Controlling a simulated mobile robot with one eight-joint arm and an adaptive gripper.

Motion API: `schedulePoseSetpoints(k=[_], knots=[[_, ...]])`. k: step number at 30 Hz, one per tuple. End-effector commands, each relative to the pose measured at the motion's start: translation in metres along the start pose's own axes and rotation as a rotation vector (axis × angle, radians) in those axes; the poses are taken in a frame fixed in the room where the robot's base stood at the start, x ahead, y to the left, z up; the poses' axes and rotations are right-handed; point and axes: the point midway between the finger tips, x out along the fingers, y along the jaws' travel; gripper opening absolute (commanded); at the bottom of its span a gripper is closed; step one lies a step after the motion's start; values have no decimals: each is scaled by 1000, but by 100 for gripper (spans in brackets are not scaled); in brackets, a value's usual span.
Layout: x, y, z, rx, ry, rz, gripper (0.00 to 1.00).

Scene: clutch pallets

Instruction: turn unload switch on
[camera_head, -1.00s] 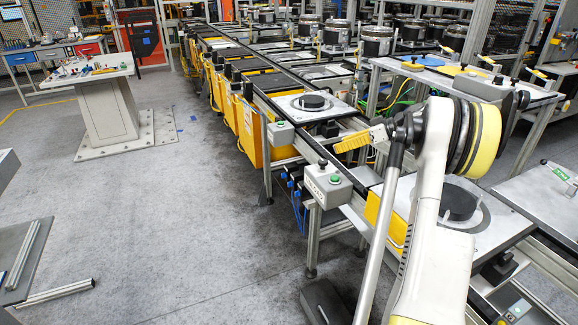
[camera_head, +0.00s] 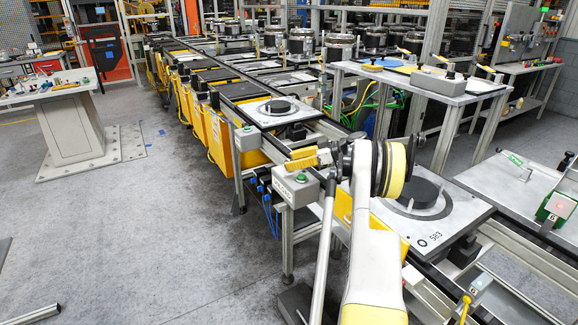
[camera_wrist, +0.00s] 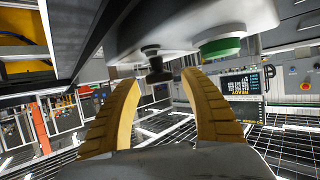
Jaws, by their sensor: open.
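A grey control box (camera_head: 293,196) with a green button (camera_head: 302,178) stands on a post beside the conveyor. My gripper (camera_head: 290,164), with yellow fingers, is just above this box in the head view and covers the spot where its black switch would show. In the wrist view the box (camera_wrist: 180,22) appears upside down, with its green button (camera_wrist: 219,47) and black switch knob (camera_wrist: 157,66). My gripper (camera_wrist: 160,82) is open there, its fingertips on either side of the knob. I cannot tell whether they touch it, nor the switch's position.
A second grey box (camera_head: 248,140) with a green button stands farther along the conveyor. A pallet with a black disc (camera_head: 414,193) lies right of my arm. A pedestal table (camera_head: 70,125) stands left. The floor between is clear.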

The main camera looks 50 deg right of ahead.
Motion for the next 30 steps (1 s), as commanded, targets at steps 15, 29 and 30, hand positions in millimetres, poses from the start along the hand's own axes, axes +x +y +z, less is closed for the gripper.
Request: schedulePoseSetpoints(k=[15,29,30], knots=[[12,0,-1,1,0,1,27],[12,-1,-1,18,-1,43,2],[12,-1,-1,24,-1,59,2]])
